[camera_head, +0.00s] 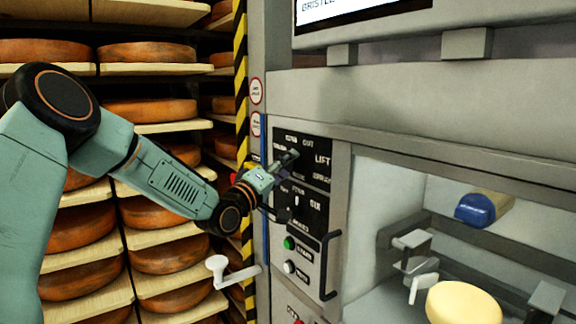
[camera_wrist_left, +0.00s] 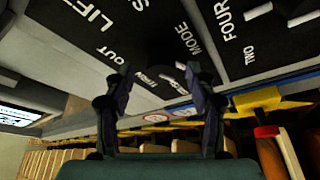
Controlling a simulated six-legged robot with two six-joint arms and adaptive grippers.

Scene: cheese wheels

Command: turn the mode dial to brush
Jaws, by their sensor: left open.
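The black mode panel (camera_head: 318,146) is on the grey machine front, with white labels; "LIFT" and "OUT" are readable, and "MODE" reads in the left wrist view (camera_wrist_left: 189,38). My left gripper (camera_head: 287,160) is at this panel, its fingers open. In the left wrist view the two dark fingers (camera_wrist_left: 157,82) are spread apart, with the panel's lower label area between them. The mode dial is dark on dark and largely hidden by the fingers, so its pointer setting and any contact cannot be told. The label for brush is not clearly readable. My right gripper is not in view.
A second black panel (camera_head: 318,212) with a numbered dial sits just below. Green (camera_head: 289,243) and white (camera_head: 289,267) buttons and a black handle (camera_head: 329,265) are lower down. A white crank (camera_head: 217,268) is left. Cheese shelves (camera_head: 90,240) fill the left side.

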